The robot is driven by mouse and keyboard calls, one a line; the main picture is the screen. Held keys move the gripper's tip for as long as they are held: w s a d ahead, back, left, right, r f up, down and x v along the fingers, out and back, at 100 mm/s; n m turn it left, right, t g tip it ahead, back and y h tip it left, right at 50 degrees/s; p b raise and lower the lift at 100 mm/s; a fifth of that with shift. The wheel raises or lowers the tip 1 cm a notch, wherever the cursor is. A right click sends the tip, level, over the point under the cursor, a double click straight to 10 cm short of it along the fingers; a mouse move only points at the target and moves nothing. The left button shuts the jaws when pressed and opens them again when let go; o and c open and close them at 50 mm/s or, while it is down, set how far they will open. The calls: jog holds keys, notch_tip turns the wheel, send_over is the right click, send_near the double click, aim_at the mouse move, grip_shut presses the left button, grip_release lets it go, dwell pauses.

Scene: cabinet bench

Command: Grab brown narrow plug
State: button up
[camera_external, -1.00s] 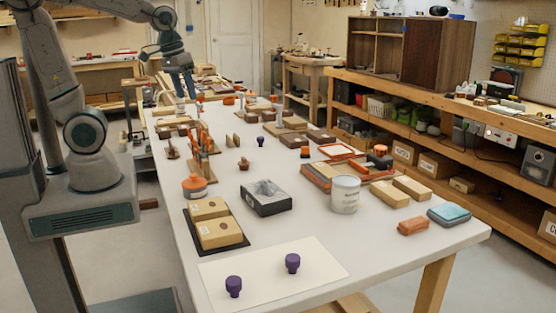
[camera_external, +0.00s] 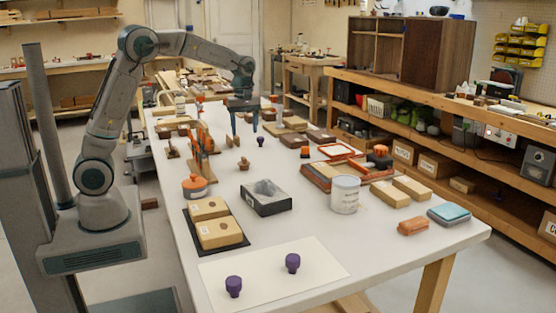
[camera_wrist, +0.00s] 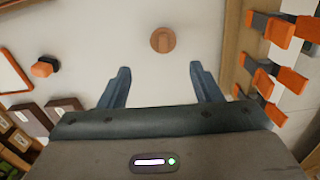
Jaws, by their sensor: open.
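A brown plug (camera_external: 244,164) stands on the white table, right of the clamp rack. In the wrist view a round brown plug (camera_wrist: 162,39) shows from above, ahead of the fingertips and roughly centred between them. My gripper (camera_external: 244,133) is above the table, behind the plug and apart from it. In the wrist view my gripper (camera_wrist: 158,69) is open, with nothing between its fingers. A second brown plug (camera_external: 172,149) stands farther left, beyond the clamps.
Orange-and-grey clamps (camera_wrist: 270,72) stand upright at the right in the wrist view; the rack also shows in the external view (camera_external: 203,145). An orange-topped block (camera_wrist: 45,66) lies to the left. A purple plug (camera_external: 260,141) stands close by. Bare table surrounds the brown plug.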

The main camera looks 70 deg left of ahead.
send_over(244, 157)
jog(key=f, duration=0.6)
jog(key=shift+w+d+f+b, duration=0.1)
jog(key=shift+d+f+b, duration=0.2)
jog(key=shift+d+f, duration=0.05)
jog(key=f, duration=0.4)
jog(key=shift+s+a+f, duration=0.1)
jog(key=shift+s+a, duration=0.1)
jog(key=shift+a, duration=0.05)
jog(key=shift+f, duration=0.6)
jog(key=c, duration=0.8)
